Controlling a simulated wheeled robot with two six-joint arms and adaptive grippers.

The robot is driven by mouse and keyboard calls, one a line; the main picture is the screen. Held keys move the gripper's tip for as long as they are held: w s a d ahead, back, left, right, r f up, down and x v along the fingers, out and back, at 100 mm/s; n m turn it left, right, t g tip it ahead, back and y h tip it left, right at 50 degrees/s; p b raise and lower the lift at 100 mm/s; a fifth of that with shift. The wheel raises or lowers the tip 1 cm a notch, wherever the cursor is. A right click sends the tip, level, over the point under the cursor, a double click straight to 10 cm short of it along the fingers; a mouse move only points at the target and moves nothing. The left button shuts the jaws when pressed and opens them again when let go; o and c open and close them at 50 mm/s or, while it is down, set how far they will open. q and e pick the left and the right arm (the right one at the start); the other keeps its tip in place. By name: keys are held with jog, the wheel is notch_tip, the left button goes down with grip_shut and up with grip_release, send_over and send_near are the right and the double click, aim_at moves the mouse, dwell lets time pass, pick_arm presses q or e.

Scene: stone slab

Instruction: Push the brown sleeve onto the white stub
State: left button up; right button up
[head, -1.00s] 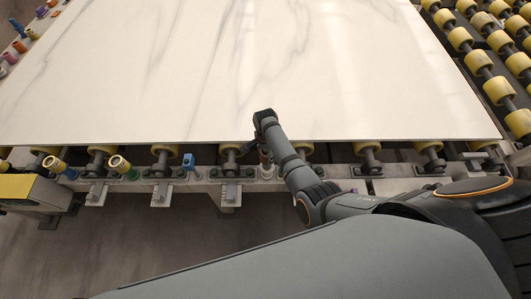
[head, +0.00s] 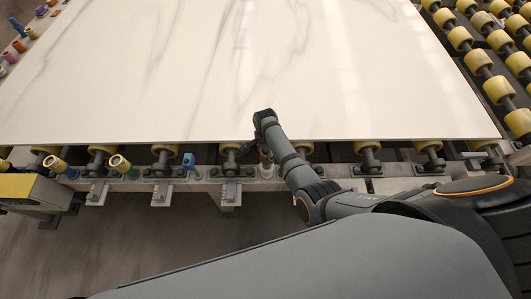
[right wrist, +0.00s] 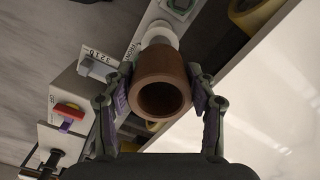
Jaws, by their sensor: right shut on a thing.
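The brown sleeve (right wrist: 159,64) is in the middle of the right wrist view, its open end facing the camera. My right gripper (right wrist: 161,84) is shut on it, one finger on each side. The white stub (right wrist: 158,34) shows just beyond the sleeve's far end, in line with it. The sleeve hides the rest of the stub, so I cannot tell how far it is over it. In the head view the brown sleeve (head: 265,157) is small at the rail, partly behind my right arm. My left gripper is not in view.
The marble slab (head: 230,70) lies on yellow rollers (head: 166,150) just behind the rail. The floor in front is clear.

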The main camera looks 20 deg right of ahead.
aim_at(266, 161)
jog(key=shift+f+b, duration=2.7)
jog(key=shift+f, duration=0.8)
jog(key=o, duration=1.3)
jog(key=shift+r, duration=0.1)
notch_tip(266, 161, up, 7)
jog(key=shift+r, duration=0.2)
